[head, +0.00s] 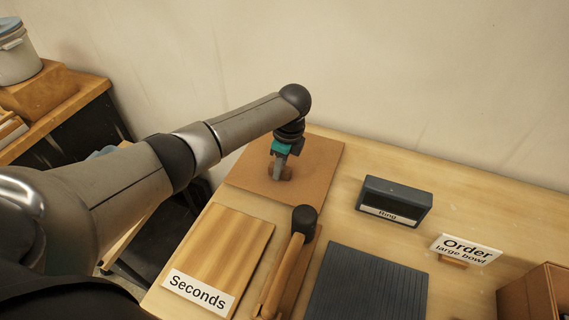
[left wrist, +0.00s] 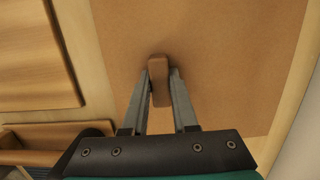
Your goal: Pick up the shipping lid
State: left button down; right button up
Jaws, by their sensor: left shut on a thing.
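The shipping lid (head: 312,163) is a flat brown board at the back left of the table, with a small brown block handle (left wrist: 158,92) standing on it. It fills much of the left wrist view (left wrist: 230,60). My left gripper (head: 278,176) comes down over it from above, and its two fingers (left wrist: 159,88) are shut on the handle. I cannot tell whether the lid is clear of the table. My right gripper is not in view.
A wooden board marked "Seconds" (head: 228,250), a tool with a dark round head (head: 304,222), a dark ribbed mat (head: 370,285), a "Ring" block (head: 395,198) and an "Order" sign (head: 466,249) stand nearby. A brown box (head: 535,297) is at the right. The wall is close behind.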

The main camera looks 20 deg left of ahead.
pick_arm(q)
jog(key=shift+r, duration=0.15)
notch_tip(320, 180, up, 20)
jog(key=p, duration=0.4)
